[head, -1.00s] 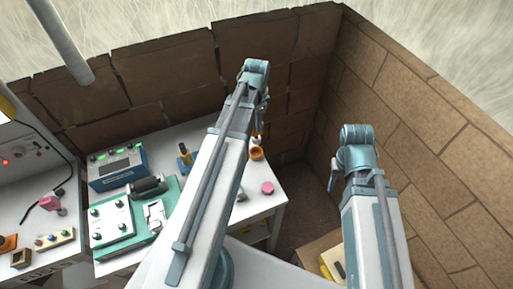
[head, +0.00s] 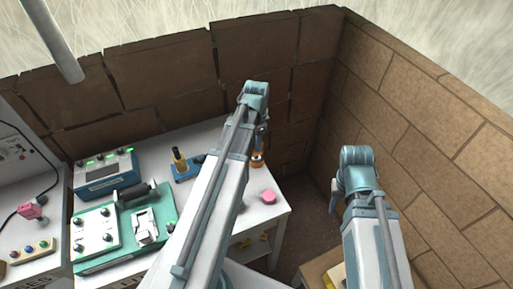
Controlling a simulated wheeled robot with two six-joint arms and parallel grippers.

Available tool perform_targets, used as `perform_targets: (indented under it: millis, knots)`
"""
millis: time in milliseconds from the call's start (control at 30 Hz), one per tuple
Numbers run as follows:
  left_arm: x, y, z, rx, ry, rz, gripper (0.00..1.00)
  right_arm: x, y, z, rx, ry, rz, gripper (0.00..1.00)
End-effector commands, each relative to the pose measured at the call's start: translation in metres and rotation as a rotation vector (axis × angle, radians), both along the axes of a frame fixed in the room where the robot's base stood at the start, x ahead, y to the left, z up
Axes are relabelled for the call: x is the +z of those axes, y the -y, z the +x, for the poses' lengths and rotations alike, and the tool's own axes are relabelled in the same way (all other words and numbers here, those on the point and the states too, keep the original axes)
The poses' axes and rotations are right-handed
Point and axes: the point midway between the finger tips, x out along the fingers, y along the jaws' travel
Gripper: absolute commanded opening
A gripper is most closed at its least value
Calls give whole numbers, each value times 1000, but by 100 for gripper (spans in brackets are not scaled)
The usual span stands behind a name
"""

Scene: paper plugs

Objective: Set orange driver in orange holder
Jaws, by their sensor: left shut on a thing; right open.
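The orange holder (head: 257,163) stands near the back right of the white table, partly behind my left arm. My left gripper (head: 261,142) is just above it, mostly hidden by my own arm. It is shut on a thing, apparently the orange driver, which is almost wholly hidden. I cannot tell whether the driver's tip is inside the holder. My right arm comes in at the right, but its gripper is out of sight.
A pink disc (head: 268,197) lies in front of the holder. A blue stand with a yellow-topped tool (head: 180,159) is left of my arm. A green board with devices (head: 166,201) and a blue box (head: 105,173) stand further left. Brick walls rise behind and to the right.

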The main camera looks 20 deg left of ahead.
Motion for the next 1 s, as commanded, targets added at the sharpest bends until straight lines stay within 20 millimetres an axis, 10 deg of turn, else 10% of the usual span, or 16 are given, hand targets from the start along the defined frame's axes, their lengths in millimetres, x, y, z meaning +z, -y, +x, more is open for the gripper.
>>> perform_targets:
  millis: [400, 433, 600, 1000]
  knots:
    - [-8, 0, 0, 0, 0, 0, 0, -8, 0, 0, 0, 0, 0, 50]
    - [-8, 0, 0, 0, 0, 0, 36, -8, 0, 0, 0, 0, 0, 50]
    - [-6, 0, 0, 0, 0, 0, 64, -6, 0, 0, 0, 0, 0, 50]
    - [-3, 0, 0, 0, 0, 0, 64, -3, 0, 0, 0, 0, 0, 50]
